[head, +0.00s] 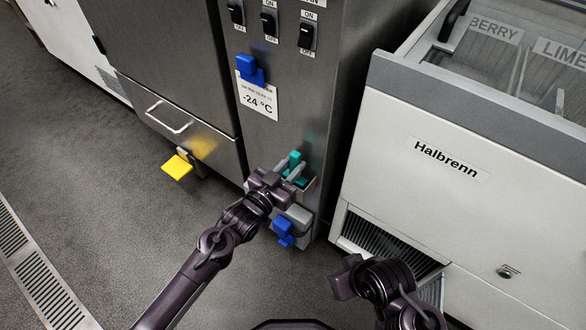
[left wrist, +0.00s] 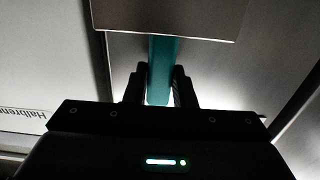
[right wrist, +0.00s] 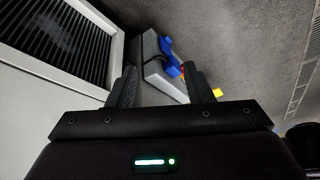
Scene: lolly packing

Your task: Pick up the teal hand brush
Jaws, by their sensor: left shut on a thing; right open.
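The teal hand brush (head: 295,158) is at the lower front of the steel cabinet, by a small metal holder. My left gripper (head: 289,172) is shut on it. In the left wrist view its teal handle (left wrist: 160,84) stands between the two fingers, and its far end is hidden behind a metal plate (left wrist: 170,18). My right gripper (head: 343,279) is low in front of the white freezer. In the right wrist view its fingers (right wrist: 163,80) are apart with nothing gripped between them.
A blue item (head: 284,232) sits by a grey block below the brush. A yellow item (head: 177,167) is at the cabinet's foot to the left. The white freezer (head: 420,190) with a vent grille (head: 375,242) stands close on the right. The floor (head: 90,190) at left is clear.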

